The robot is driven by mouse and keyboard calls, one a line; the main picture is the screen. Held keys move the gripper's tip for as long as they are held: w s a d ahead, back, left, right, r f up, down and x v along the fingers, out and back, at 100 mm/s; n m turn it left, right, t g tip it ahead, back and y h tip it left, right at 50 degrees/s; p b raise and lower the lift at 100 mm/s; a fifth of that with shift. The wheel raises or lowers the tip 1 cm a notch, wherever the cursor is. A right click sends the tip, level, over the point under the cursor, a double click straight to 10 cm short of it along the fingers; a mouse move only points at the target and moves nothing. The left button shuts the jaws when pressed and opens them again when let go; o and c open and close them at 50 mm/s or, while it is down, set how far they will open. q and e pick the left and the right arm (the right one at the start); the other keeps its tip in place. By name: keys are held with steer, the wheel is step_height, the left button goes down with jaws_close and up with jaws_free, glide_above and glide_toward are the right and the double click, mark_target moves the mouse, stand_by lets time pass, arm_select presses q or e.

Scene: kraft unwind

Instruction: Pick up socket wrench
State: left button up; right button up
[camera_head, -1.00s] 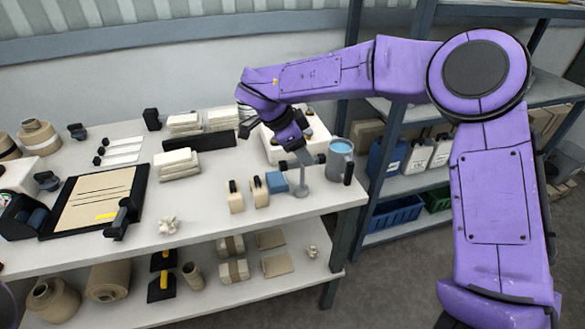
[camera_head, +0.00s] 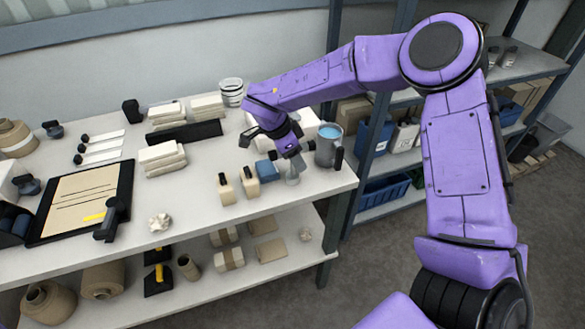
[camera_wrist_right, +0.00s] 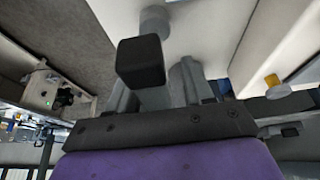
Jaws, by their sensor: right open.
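A grey upright piece with a round foot (camera_head: 292,180), which I take to be the socket wrench, stands near the right end of the table top. My right gripper (camera_head: 294,163) is open, pointing down at it, and hides its upper part. In the right wrist view, a black block (camera_wrist_right: 141,61), which looks like its handle end, shows in front of the gripper's fingers (camera_wrist_right: 157,92). A round grey end (camera_wrist_right: 155,19) shows beyond the block. I cannot tell whether the fingers touch it. My left gripper is out of view.
A grey pot with blue contents (camera_head: 329,146) stands close to the right of the gripper. A blue block (camera_head: 265,171) and two beige blocks (camera_head: 226,190) stand to its left. The table's front edge is near. A black-framed board (camera_head: 78,203) lies at left.

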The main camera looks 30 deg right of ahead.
jaws_close()
steer(key=shift+r, duration=0.1)
